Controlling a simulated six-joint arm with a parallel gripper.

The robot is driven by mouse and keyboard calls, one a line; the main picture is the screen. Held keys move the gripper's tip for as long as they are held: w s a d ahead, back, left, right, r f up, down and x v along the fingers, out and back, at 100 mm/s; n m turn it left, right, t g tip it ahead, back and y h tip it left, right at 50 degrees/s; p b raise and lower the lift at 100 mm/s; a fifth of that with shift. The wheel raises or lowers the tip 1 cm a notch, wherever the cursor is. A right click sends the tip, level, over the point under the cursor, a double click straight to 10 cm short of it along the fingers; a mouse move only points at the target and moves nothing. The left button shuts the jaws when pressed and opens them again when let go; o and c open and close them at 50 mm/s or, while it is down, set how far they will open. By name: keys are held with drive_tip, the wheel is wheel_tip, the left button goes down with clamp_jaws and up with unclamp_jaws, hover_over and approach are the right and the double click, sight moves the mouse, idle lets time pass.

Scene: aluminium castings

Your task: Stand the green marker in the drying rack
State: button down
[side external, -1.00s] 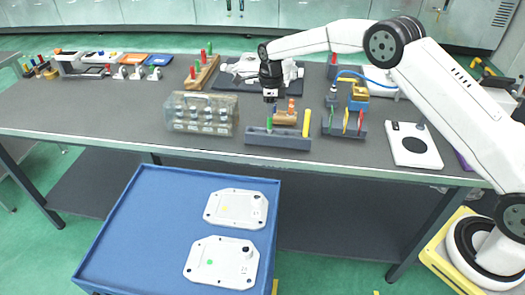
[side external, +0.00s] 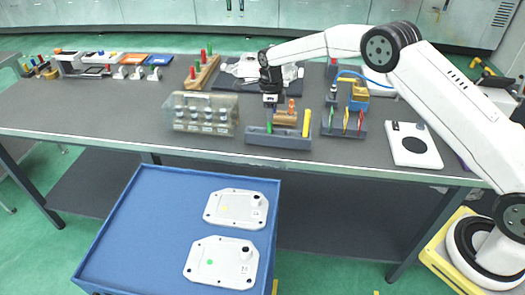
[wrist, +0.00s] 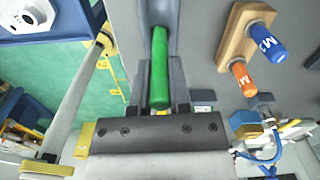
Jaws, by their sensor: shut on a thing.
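The green marker (side external: 269,128) is upright at the left part of the dark grey rack (side external: 290,142) in the side view. Its lower end is at the rack, but how deep it sits is hidden. My gripper (side external: 270,113) is directly above the rack and shut on the marker's upper part. In the wrist view the green marker (wrist: 159,65) runs between my gripper's fingers (wrist: 159,88), and its far end meets a grey strip of the rack (wrist: 160,12). A yellow marker (side external: 306,123) stands at the rack's right end.
A wooden block (side external: 284,118) with orange and blue pegs is close behind the rack. A clear case (side external: 201,100) stands left, and a holder with coloured tools (side external: 343,131) right. The table's front edge is close before the rack; a blue cart (side external: 150,225) is below.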

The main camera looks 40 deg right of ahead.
drive_tip(key=shift+f, duration=0.15)
drive_tip(key=shift+c, duration=2.4)
unclamp_jaws()
drive_tip(key=shift+r, duration=3.85)
